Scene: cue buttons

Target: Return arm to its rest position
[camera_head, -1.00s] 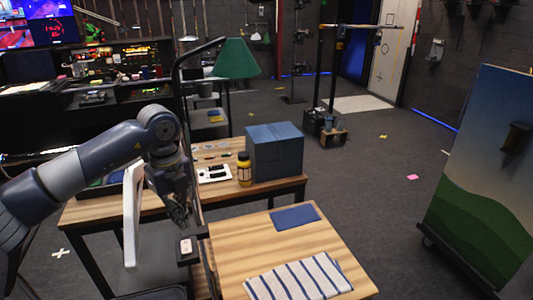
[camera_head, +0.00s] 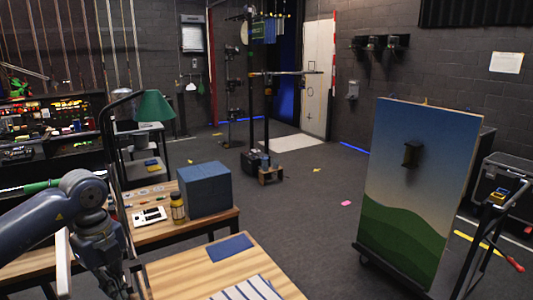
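My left arm comes in from the left, bent downward at its dark blue-grey wrist. My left gripper (camera_head: 122,288) hangs low at the bottom edge, beside the left edge of the nearer wooden table (camera_head: 185,268). Its fingertips are small, dark and partly cut off, so I cannot tell whether they are open or shut. I see nothing clearly held in it. My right arm and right gripper are out of view. No cue button can be made out clearly near the gripper.
The nearer table bears a blue mat (camera_head: 229,248) and a striped cloth (camera_head: 248,290). Behind it are a blue box (camera_head: 205,190), a yellow bottle (camera_head: 178,208) and a green lamp (camera_head: 153,106). A painted board (camera_head: 420,190) stands right. The floor between is mostly clear.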

